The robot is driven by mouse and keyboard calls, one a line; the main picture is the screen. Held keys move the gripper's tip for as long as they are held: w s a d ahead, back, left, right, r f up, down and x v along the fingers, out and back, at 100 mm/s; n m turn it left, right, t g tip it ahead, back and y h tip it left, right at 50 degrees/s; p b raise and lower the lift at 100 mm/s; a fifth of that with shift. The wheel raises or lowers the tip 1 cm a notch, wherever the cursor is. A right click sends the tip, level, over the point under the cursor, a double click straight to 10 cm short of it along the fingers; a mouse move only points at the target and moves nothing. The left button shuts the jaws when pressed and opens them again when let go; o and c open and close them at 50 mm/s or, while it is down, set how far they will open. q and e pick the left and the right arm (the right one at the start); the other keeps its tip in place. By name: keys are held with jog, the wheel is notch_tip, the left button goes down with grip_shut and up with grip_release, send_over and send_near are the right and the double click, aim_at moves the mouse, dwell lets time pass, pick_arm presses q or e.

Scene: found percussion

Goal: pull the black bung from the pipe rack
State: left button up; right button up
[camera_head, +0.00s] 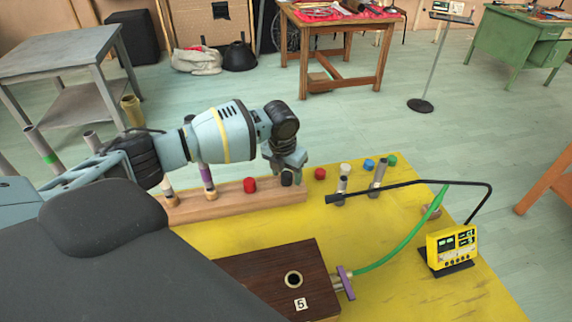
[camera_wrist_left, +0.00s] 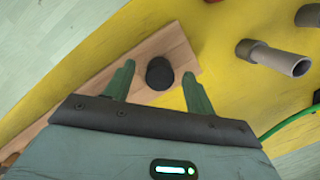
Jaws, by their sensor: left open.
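The black bung (camera_head: 287,179) sits in the right end of the long wooden pipe rack (camera_head: 225,208) on the yellow table. In the left wrist view the black bung (camera_wrist_left: 159,73) shows as a dark round top near the end of the rack (camera_wrist_left: 180,48). My left gripper (camera_head: 286,170) is over the bung. In the wrist view its two green fingers (camera_wrist_left: 159,84) stand apart on either side of the bung, with a gap on each side. The lower part of the bung is hidden in the rack. My right gripper is not in view.
A red bung (camera_head: 249,185) and upright pipes, one with a purple band (camera_head: 207,178), stand in the rack to the left. Loose coloured caps and short pipes (camera_head: 378,178) stand to the right. A dark wooden box (camera_head: 258,268) and a yellow meter (camera_head: 452,248) are nearer.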

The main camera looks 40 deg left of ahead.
pick_arm(q)
jog(key=shift+f, duration=0.55)
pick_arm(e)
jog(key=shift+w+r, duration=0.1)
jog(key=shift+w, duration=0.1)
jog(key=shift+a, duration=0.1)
pick_arm(q)
jog(key=shift+r, duration=0.1)
jog(key=c, duration=1)
jog(key=shift+w, duration=0.1)
jog(key=shift+c, duration=0.2)
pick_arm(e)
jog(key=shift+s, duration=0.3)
pick_arm(q)
jog(key=shift+r, duration=0.4)
jog(key=shift+r+p, duration=0.2)
jog(key=shift+p, duration=0.1)
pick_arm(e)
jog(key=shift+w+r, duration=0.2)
pick_arm(q)
jog(key=shift+r+p, duration=0.3)
jog(key=shift+r, duration=0.45)
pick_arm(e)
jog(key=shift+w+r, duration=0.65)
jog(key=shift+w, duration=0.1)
pick_arm(q)
jog(key=shift+r, duration=0.15)
